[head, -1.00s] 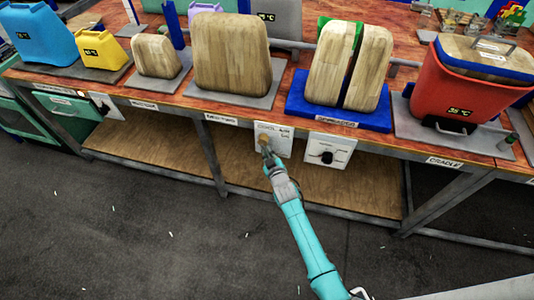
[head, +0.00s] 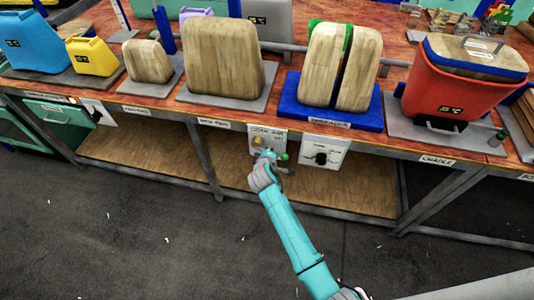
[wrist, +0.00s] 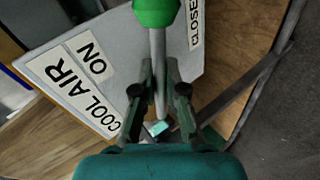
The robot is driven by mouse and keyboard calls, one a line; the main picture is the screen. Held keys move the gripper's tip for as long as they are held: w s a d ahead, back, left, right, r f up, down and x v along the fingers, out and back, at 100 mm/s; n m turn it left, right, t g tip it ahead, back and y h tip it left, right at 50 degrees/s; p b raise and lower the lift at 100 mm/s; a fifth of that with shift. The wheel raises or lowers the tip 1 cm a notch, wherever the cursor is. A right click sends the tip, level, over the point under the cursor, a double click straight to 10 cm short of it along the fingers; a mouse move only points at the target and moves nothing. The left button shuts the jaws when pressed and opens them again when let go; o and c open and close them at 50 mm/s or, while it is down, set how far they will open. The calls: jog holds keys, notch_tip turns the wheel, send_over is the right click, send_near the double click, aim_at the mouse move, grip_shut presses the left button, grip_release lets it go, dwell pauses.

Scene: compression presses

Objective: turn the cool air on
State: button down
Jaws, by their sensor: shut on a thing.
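The white cool air panel (head: 271,133) hangs on the front edge of the bench. In the wrist view the panel (wrist: 120,45) shows the words COOL AIR, ON and a partly cut-off CLOSED. A grey lever rod (wrist: 158,50) with a green knob (wrist: 155,10) runs up between the ON and CLOSED labels, the knob nearer CLOSED in the picture. My gripper (wrist: 158,105) is shut on the rod below the knob. In the head view my gripper (head: 264,156) is in front of the panel's lower part, with the green knob (head: 284,156) just to its right.
A second white panel (head: 336,152) with a black dial (head: 321,158) hangs close on the right. The wooden lower shelf (head: 350,190) is behind and below my arm. A red bin (head: 455,95) and wooden-faced blocks stand on the bench. The floor in front is clear.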

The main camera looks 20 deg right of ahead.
jog(key=shift+r+n+g+h, duration=0.5)
jog(key=shift+r+n+h, duration=0.1)
jog(key=shift+r, duration=0.05)
jog(key=c, duration=1.2)
grip_release()
jog(key=v, duration=1.2)
jog(key=shift+f, duration=0.1)
